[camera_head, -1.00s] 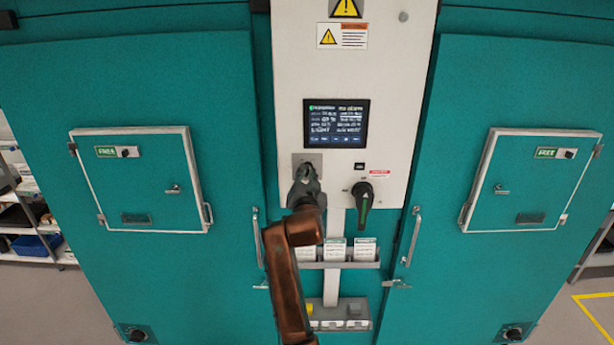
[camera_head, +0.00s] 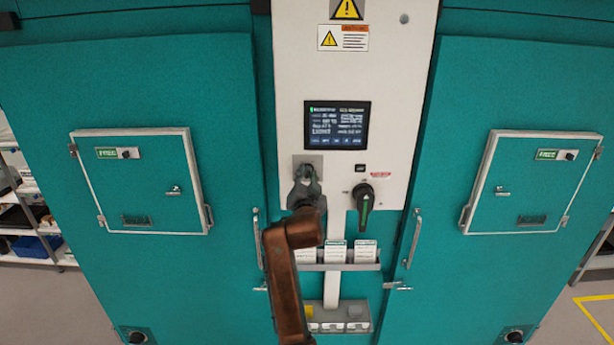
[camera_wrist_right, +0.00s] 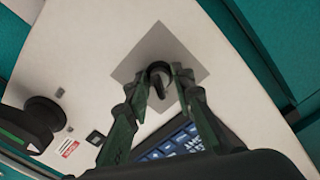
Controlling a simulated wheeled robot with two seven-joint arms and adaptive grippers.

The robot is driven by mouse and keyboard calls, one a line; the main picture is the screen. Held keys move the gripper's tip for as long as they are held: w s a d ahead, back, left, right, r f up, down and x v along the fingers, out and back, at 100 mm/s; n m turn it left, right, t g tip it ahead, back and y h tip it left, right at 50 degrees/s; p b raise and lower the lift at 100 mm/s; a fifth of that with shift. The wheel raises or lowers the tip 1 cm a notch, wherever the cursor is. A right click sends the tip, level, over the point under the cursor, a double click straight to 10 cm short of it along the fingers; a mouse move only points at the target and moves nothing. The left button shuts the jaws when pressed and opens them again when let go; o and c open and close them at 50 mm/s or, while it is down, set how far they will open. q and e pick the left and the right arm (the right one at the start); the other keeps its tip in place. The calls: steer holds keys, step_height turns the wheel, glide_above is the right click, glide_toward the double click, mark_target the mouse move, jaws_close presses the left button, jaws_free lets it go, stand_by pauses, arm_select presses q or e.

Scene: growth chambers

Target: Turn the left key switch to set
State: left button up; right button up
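The key switch (camera_head: 308,168) sits on a square grey plate (camera_head: 298,158) low on the white panel, left of a black rotary handle. In the right wrist view, its dark round collar and narrow key (camera_wrist_right: 157,84) show in front of the plate (camera_wrist_right: 185,58). My right gripper (camera_head: 306,183) is directly in front of the switch and partly hides it. In the wrist view the fingertips of my right gripper (camera_wrist_right: 163,74) stand apart, one on each side of the switch, with a gap visible around the key. My left gripper is not in view.
The black rotary handle (camera_head: 364,200) with a green stripe stands close to the right. A screen (camera_head: 336,124) is above. A rack of labelled cards (camera_head: 336,252) sits below. Teal chamber doors (camera_head: 230,100) with upright handles (camera_head: 412,238) flank the panel.

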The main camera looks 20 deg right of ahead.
steer(key=v, duration=0.7)
steer(key=shift+s, duration=0.25)
steer(key=shift+a, duration=0.15)
